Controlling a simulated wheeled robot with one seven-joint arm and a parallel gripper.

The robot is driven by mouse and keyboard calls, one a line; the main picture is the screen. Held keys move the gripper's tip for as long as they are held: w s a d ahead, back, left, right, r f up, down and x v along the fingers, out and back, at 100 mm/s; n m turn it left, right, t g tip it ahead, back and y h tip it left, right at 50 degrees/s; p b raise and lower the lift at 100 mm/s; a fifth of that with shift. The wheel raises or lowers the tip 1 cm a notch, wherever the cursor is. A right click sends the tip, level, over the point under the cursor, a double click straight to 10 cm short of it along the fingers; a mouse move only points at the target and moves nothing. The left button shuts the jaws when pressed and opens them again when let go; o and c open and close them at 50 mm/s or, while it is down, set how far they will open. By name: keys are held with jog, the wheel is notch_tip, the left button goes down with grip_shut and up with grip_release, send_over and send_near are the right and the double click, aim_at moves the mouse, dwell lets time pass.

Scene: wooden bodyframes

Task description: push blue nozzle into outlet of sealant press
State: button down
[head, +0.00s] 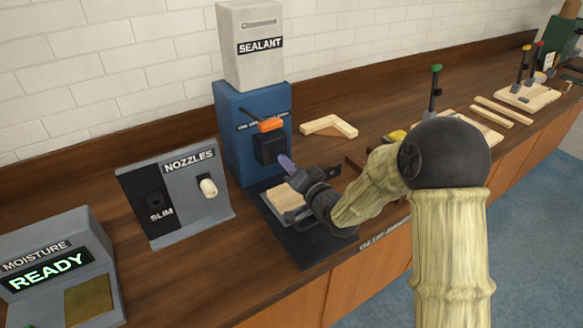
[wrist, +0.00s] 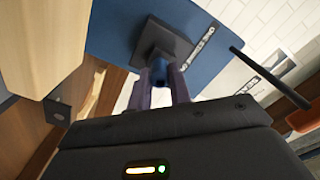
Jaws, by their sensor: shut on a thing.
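The sealant press (head: 232,135) is a blue body with a white box labelled SEALANT on top. Its black outlet block (head: 271,149) faces the front, below an orange-tipped lever (head: 268,125). My gripper (head: 285,163) is just in front of the outlet, its purple fingers towards it. In the wrist view the fingers (wrist: 161,88) are shut on the blue nozzle (wrist: 160,72). The nozzle's far end meets the dark outlet block (wrist: 160,50) in the picture; I cannot tell whether it is inside. In the head view the nozzle is hidden or merges with the fingers.
A wooden piece (head: 285,199) lies on the press's dark base plate (head: 310,250) below my gripper. The NOZZLES stand (head: 180,190) holds a white nozzle (head: 208,187), and its SLIM slot looks empty. A moisture meter (head: 60,265) reads READY. An angled wooden frame (head: 330,126) lies right of the press.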

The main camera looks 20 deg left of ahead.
jog(key=shift+w+a, duration=0.25)
jog(key=shift+a, duration=0.1)
jog(key=c, duration=1.2)
grip_release()
jog(key=shift+s+d, duration=0.1)
jog(key=shift+d, duration=0.05)
jog(key=b+v, duration=0.9)
jog(key=v, duration=0.8)
jog(key=shift+b, duration=0.4)
jog(key=shift+d, duration=0.1)
